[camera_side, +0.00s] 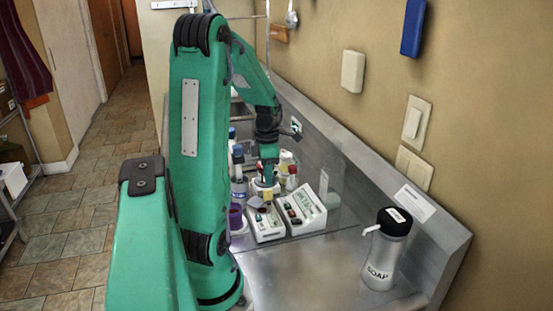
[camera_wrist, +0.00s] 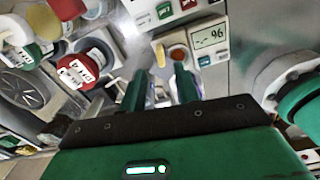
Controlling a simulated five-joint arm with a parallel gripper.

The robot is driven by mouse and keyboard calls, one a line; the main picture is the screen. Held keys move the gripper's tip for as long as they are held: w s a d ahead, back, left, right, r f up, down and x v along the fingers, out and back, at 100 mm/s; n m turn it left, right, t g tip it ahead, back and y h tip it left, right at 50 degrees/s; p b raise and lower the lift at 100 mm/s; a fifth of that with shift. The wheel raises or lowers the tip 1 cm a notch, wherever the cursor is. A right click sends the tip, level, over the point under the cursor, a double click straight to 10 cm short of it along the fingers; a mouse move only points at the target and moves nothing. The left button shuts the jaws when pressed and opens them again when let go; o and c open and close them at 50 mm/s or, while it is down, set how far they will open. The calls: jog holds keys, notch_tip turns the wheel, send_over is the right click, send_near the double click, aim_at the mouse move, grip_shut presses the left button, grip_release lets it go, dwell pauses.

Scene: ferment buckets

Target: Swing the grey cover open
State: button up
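I cannot pick out the grey cover with certainty. In the side view, a see-through greyish panel (camera_side: 331,178) stands behind the white devices. In the wrist view, a round dark grey piece (camera_wrist: 22,90) lies at the left. My gripper (camera_side: 267,180) points down over the back of a white keypad device (camera_side: 266,228). In the wrist view, the two green fingers of my gripper (camera_wrist: 161,76) are apart, and nothing is clearly held between them. The wrist view also shows a device with a "96 %" display (camera_wrist: 209,36) just beyond the fingertips.
A white device with a screen (camera_side: 304,209) stands beside the keypad device. Bottles with red caps (camera_wrist: 78,68) crowd the left of the wrist view. A soap dispenser (camera_side: 388,255) stands at the right; the front steel counter (camera_side: 310,275) is clear.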

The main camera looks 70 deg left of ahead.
aim_at(268, 191)
jog(key=shift+f, duration=3.35)
jog(key=shift+c, duration=0.4)
grip_shut()
